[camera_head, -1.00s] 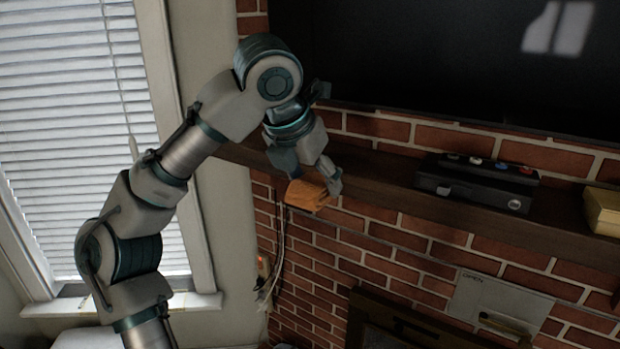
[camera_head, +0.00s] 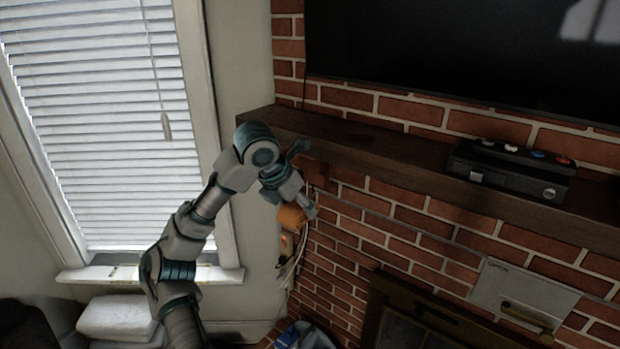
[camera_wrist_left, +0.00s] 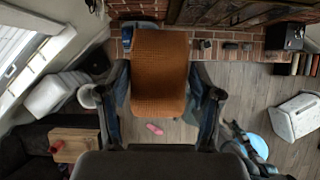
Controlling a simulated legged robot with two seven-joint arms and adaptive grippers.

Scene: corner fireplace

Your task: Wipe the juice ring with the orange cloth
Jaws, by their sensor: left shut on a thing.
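My left gripper (camera_head: 292,205) hangs in front of the mantel's left end in the head view, pointing down. It is shut on the orange cloth (camera_head: 291,217), which shows as a small orange block below the mantel's height in the picture. In the left wrist view the cloth (camera_wrist_left: 159,72) is a ribbed orange piece between the two dark fingers and hides what lies behind it. I see no juice ring in either view.
The dark wooden mantel (camera_head: 385,160) runs along the brick wall, its left part bare. A black box with coloured knobs (camera_head: 510,170) stands on it, below a large dark screen (camera_head: 450,60). A window with blinds (camera_head: 100,130) is at left. A pink object (camera_wrist_left: 155,129) lies on the floor.

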